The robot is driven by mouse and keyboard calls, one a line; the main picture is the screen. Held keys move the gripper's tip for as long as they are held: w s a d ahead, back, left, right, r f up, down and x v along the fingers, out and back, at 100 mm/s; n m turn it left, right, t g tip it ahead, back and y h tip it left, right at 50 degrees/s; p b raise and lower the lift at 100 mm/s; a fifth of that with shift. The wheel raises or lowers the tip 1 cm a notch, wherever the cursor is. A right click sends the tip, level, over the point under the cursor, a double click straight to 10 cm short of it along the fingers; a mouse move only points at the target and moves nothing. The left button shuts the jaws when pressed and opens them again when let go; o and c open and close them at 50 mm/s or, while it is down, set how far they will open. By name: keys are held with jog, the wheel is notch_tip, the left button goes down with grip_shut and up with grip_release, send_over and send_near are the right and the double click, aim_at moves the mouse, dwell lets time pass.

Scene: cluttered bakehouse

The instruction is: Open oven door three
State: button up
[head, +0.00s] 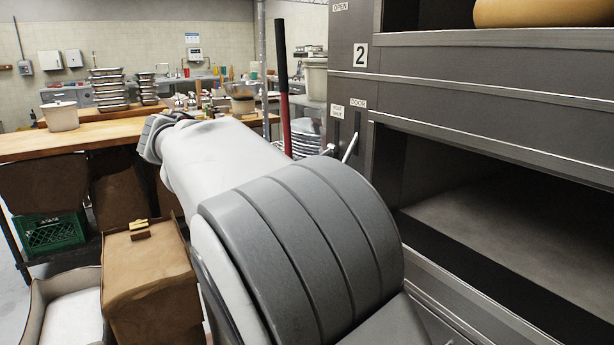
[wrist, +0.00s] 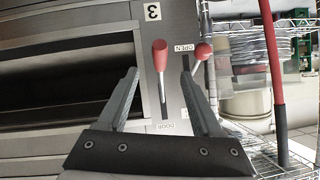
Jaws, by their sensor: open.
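The wrist view shows the oven's side panel with a number 3 plate (wrist: 153,12). A lever with a red grip (wrist: 161,55) stands out of a slot there and appears between my gripper's fingers. A second lever with a round red knob (wrist: 203,51) is just right of it, near an OPEN label (wrist: 184,48) and close to the right fingertip. My gripper (wrist: 161,72) is open and empty; I cannot tell whether it touches either lever. In the head view my arm hides the gripper and the number three controls.
The head view shows the grey oven (head: 450,75) at right, with a number 2 plate (head: 360,55) and dark chambers. A red pole (head: 283,90) stands beside wire shelving. A wooden table (head: 100,130), a brown sack (head: 145,275) and a green crate (head: 52,234) are at left.

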jog(key=p+v, duration=0.1)
jog(key=v, duration=0.6)
jog(key=shift+s, duration=0.1)
jog(key=s+d+f+n+g+y, duration=0.2)
jog(key=s+d+n+y, duration=0.1)
jog(key=d, duration=0.7)
jog(key=s+d+f+n+g+y, duration=0.2)
jog(key=s+d+f+n, duration=0.15)
jog(key=d, duration=0.65)
jog(key=s+d+f+n+t+y, duration=0.1)
jog(key=s+d+f+n+y, duration=0.15)
jog(key=s, duration=0.35)
jog(key=s+d+f+n+y, duration=0.1)
jog(key=s+f, duration=0.2)
jog(key=s, duration=0.4)
jog(key=s+d+f+n+t+y, duration=0.1)
jog(key=s+d+f+n, duration=0.15)
jog(key=s, duration=0.35)
notch_tip(320, 180, up, 19)
jog(key=p, duration=2)
jog(key=shift+a+r, duration=0.15)
jog(key=shift+r, duration=0.1)
